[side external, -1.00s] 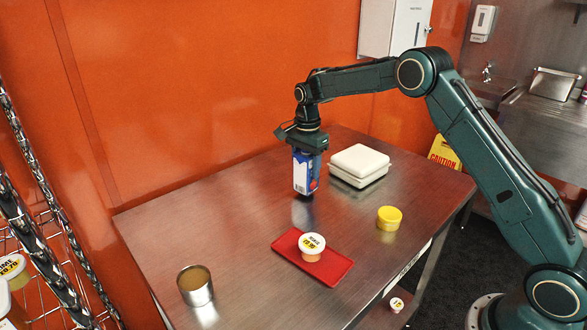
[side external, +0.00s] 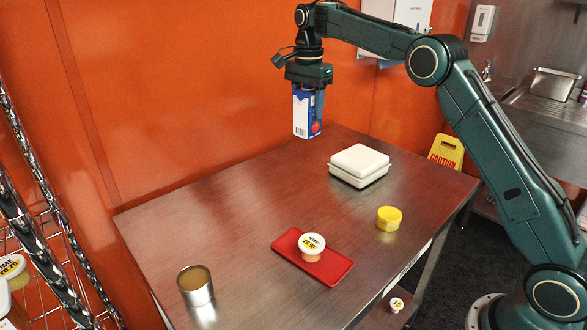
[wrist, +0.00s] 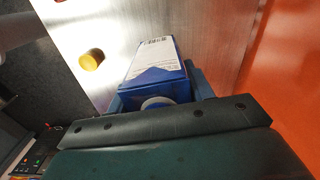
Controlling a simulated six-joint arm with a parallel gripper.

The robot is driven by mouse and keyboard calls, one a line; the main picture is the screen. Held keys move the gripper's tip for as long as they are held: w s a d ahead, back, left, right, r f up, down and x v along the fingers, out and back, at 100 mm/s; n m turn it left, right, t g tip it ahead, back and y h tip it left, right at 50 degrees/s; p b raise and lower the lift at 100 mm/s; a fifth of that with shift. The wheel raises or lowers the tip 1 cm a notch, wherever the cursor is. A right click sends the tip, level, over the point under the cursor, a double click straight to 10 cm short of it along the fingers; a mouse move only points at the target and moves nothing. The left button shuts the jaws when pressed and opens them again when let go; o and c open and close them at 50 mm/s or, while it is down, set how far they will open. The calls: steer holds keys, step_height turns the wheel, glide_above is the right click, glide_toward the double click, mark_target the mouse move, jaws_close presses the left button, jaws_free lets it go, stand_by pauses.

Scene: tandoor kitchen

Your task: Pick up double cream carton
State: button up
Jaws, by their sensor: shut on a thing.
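The double cream carton (side external: 305,112) is a blue and white box with a red spot near its lower edge. It hangs upright in the air above the back part of the steel table. My gripper (side external: 308,88) points down and is shut on the carton's upper part. In the wrist view the carton (wrist: 158,68) shows its blue and white side, a barcode and a pale round cap, partly hidden behind the dark body of my gripper (wrist: 160,95).
On the table (side external: 235,215) are a white lidded box (side external: 359,166), a yellow tub (side external: 389,218), a red tray (side external: 330,270) bearing a lidded cup (side external: 311,247), and an open metal tin (side external: 195,286). An orange wall (side external: 200,100) stands behind. The table's middle is clear.

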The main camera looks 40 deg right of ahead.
steer(key=shift+r, duration=0.65)
